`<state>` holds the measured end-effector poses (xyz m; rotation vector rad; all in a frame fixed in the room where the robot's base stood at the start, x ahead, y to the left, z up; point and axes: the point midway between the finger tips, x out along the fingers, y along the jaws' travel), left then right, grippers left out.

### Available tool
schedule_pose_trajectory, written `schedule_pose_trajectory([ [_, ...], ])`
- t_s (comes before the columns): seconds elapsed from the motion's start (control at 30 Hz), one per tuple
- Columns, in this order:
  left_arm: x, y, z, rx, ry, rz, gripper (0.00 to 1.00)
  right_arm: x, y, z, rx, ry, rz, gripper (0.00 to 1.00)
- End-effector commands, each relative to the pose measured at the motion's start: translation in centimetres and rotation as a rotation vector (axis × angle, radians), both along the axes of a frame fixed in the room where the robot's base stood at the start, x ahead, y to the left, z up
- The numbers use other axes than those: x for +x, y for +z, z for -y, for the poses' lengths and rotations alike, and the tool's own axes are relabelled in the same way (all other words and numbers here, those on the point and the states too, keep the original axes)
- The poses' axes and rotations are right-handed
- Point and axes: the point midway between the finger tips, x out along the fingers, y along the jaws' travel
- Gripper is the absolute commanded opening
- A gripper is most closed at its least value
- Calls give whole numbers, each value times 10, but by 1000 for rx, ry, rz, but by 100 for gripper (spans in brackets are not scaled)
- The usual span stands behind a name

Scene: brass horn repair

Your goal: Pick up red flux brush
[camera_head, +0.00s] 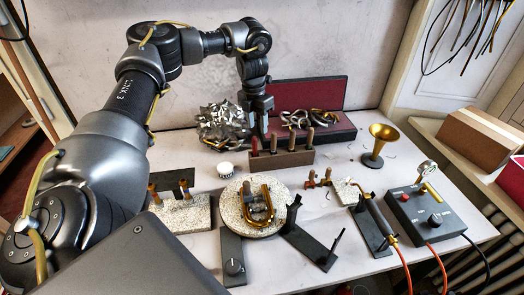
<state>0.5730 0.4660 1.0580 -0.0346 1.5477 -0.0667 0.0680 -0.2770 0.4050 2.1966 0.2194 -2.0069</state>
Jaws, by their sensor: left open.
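The red flux brush (254,146) stands upright in a brown wooden block (288,159), at the block's left end. Only its red handle shows above the block. Two browner handles (309,138) stand in the same block to its right. My left gripper (262,134) points down from above at the left end of the block, very close to the red handle. It is open; I cannot tell whether its fingers are around the handle or beside it. My right gripper is not in view.
A crumpled silvery heap (222,122) lies left of the block, and an open dark red case (325,125) behind it. A brass bell (380,140) stands right. A round stone disc (235,193) with a brass crook lies in front, beside a white pot (226,169).

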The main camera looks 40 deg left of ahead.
Motion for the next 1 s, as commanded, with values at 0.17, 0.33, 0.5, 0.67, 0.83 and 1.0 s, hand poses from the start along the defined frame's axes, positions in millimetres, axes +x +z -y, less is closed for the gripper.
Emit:
schedule_pose_trajectory([
  [0.17,-8,0,-16,68,-66,-19,43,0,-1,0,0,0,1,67],
  [0.33,-9,-13,-17,68,-67,-23,43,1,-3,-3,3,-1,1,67],
  [0.5,-9,-41,-16,66,-66,-23,43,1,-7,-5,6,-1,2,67],
  [0.67,-9,-56,-16,66,-66,-21,43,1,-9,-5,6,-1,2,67],
  [0.83,-8,-58,-16,67,-66,-19,43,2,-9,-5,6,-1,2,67],
  [1.0,-9,-76,-14,66,-64,-25,43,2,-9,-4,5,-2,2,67],
])
